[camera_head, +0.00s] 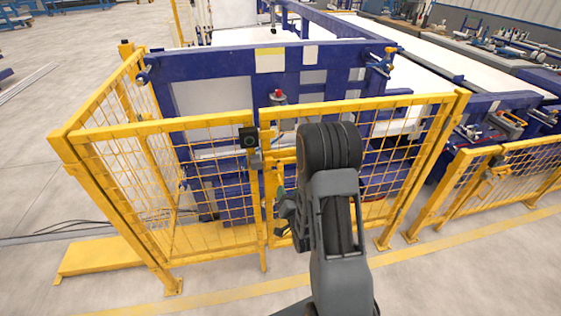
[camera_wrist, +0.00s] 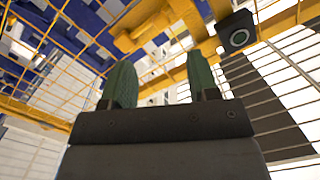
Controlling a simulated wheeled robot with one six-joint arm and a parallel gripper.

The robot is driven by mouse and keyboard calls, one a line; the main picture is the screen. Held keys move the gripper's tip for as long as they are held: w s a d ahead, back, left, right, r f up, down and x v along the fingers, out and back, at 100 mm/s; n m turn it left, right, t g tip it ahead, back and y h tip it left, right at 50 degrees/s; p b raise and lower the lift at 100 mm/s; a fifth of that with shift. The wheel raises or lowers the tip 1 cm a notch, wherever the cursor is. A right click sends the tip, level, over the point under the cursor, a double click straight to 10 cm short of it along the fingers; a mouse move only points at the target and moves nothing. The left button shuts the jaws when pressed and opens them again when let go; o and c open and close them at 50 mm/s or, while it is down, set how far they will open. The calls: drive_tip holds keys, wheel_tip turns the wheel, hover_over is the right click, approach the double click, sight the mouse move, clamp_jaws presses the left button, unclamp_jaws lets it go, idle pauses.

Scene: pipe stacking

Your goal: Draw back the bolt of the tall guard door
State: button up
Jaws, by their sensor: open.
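The tall guard door (camera_head: 345,108) is a yellow frame with wire mesh, in the middle of the head view. At its left edge, by the meeting post, is a yellow bolt (camera_head: 284,156). In the wrist view a chunky yellow fitting, which looks like the bolt (camera_wrist: 150,28), is beyond the fingertips. My gripper (camera_wrist: 160,75) has two green fingers standing apart with nothing between them. In the head view my gripper (camera_head: 284,212) is below the bolt, partly hidden by my arm. My arm also hides part of the door.
A black box with a green ring (camera_head: 249,138) sits left of the bolt; it also shows in the wrist view (camera_wrist: 238,36). A lower yellow fence (camera_head: 520,165) continues at right. Blue machinery (camera_head: 215,75) stands behind the mesh. The floor in front is clear.

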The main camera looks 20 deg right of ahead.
sight(281, 168)
drive_tip(key=w+b, duration=0.1)
drive_tip(key=b, duration=0.4)
drive_tip(key=w+b, duration=0.1)
drive_tip(key=b, duration=0.4)
drive_tip(key=shift+d+f+t, duration=0.1)
drive_tip(key=shift+d+t, duration=0.2)
drive_tip(key=shift+d, duration=0.05)
drive_tip(key=shift+w+b, duration=0.1)
drive_tip(key=shift+b, duration=0.4)
drive_tip(key=w+p, duration=0.1)
drive_tip(key=w, duration=0.2)
drive_tip(key=w+d+p, duration=0.1)
drive_tip(key=w, duration=0.2)
drive_tip(key=w+p, duration=0.1)
drive_tip(key=w, duration=0.2)
drive_tip(key=shift+w+d+r, duration=0.15)
drive_tip(key=shift+d+r, duration=0.1)
drive_tip(key=shift+r, duration=0.1)
drive_tip(key=shift+w+d+f+p, duration=0.15)
drive_tip(key=shift+w+p, duration=0.2)
drive_tip(key=shift+w, duration=0.45)
clamp_jaws()
